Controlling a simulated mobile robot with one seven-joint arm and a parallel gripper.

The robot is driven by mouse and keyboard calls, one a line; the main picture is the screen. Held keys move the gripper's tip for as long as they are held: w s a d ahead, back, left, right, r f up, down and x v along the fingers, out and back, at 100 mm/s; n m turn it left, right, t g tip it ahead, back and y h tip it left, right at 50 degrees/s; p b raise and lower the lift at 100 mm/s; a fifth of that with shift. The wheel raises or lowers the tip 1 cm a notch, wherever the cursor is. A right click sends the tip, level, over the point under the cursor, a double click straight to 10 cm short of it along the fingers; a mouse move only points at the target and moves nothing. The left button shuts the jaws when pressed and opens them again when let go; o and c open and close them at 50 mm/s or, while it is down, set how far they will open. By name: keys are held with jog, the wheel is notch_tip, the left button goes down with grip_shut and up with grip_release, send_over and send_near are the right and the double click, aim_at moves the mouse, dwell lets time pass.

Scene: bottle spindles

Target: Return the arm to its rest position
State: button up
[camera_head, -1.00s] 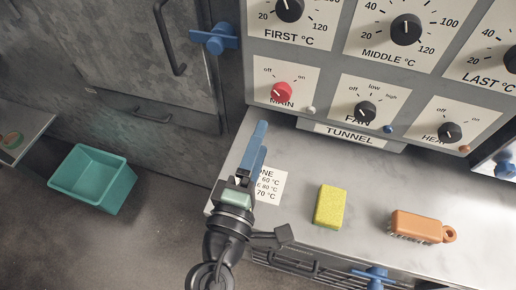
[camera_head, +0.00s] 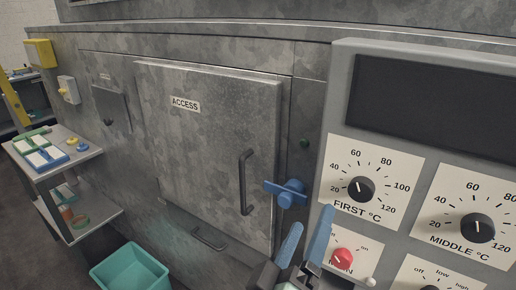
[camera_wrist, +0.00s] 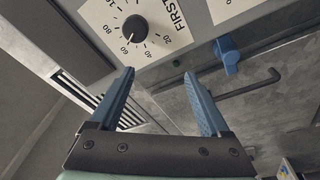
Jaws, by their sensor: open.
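My gripper (camera_head: 305,243) is at the bottom of the head view, in front of the control panel's left edge. Its two blue fingers are apart with nothing between them. In the wrist view my gripper (camera_wrist: 160,100) is also open and empty. Beyond the fingers there are the FIRST °C dial (camera_wrist: 135,28) and a blue latch handle (camera_wrist: 228,54), both apart from the fingers. Most of my arm is out of view.
The ACCESS door (camera_head: 210,150) looks closed, with a blue latch (camera_head: 287,193) at its right. The red MAIN knob (camera_head: 342,258) is close right of my gripper. A teal bin (camera_head: 130,270) is at lower left. A shelf cart (camera_head: 60,165) stands far left.

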jog(key=a+r+m+t+y+p, duration=0.3)
jog(key=r+m+t, duration=0.15)
jog(key=r, duration=1.75)
jog(key=s+a+r+t+y+p, duration=0.1)
jog(key=s+a+r+t+y, duration=0.1)
jog(key=r, duration=0.6)
jog(key=s+a+r+m+t+y+p, duration=0.1)
jog(key=s+a+r+t+y, duration=0.1)
jog(key=s+r, duration=0.3)
notch_tip(320, 180, up, 4)
jog(key=shift+s+a+t+y, duration=0.3)
jog(key=shift+s+t+y, duration=0.1)
jog(key=shift+t+y, duration=0.5)
